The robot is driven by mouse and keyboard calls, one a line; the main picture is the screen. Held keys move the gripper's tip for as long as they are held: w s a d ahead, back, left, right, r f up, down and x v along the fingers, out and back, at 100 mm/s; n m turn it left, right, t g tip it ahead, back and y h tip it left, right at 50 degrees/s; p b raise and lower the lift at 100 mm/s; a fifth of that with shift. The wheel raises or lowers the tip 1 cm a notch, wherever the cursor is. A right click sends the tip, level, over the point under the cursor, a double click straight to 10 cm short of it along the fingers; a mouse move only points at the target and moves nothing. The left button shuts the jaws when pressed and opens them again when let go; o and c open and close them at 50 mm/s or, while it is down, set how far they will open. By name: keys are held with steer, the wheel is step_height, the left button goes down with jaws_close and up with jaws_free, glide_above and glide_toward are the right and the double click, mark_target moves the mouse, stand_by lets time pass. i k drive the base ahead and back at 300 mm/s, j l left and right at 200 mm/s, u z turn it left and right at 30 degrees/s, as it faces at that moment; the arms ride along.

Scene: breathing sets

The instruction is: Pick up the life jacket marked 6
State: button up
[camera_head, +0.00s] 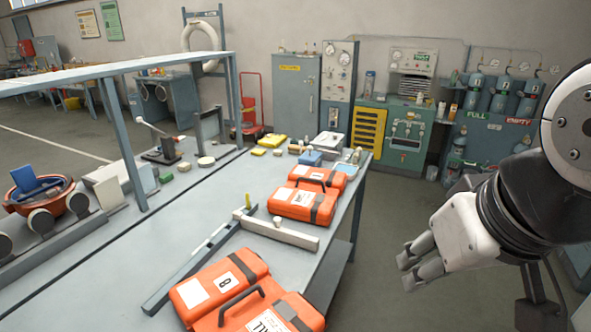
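Orange life jackets, shaped like block-like packs with dark straps and handles, lie on the grey workbench (262,222). The near orange pack (262,290) is at the bottom of the view, cut off by the frame edge. It has white labels, one with a single numeral that looks like an 8. Farther back lies another orange pack group (292,206) with white labels too small to read for certain. I cannot make out a clear 6. My gripper (408,270) hangs at the right, over the floor, apart from the bench and holding nothing visible. Its finger gap is unclear.
A grey metal bar (280,234) lies between the near and far packs, joining a long rail (195,265). Yellow and blue items sit at the bench's far end. A raised shelf (120,68) stands along the left. Floor right of the bench is clear.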

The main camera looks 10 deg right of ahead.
mark_target(309, 195)
steer(key=i+l+u, duration=0.1)
steer(key=i+l, duration=0.15)
steer(key=i+l+u, duration=0.15)
steer(key=l, duration=0.35)
steer(key=i+l+u, duration=0.1)
steer(key=i+l, duration=0.2)
steer(key=i+l+u, duration=0.15)
steer(key=l, duration=0.35)
steer(key=i+l+u, duration=0.1)
steer(key=i+l, duration=0.25)
steer(key=i+l+u, duration=0.15)
steer(key=i+l, duration=0.2)
steer(key=l, duration=0.15)
steer(key=i+l+u, duration=0.1)
steer(key=i+l, duration=0.25)
steer(key=l, duration=0.15)
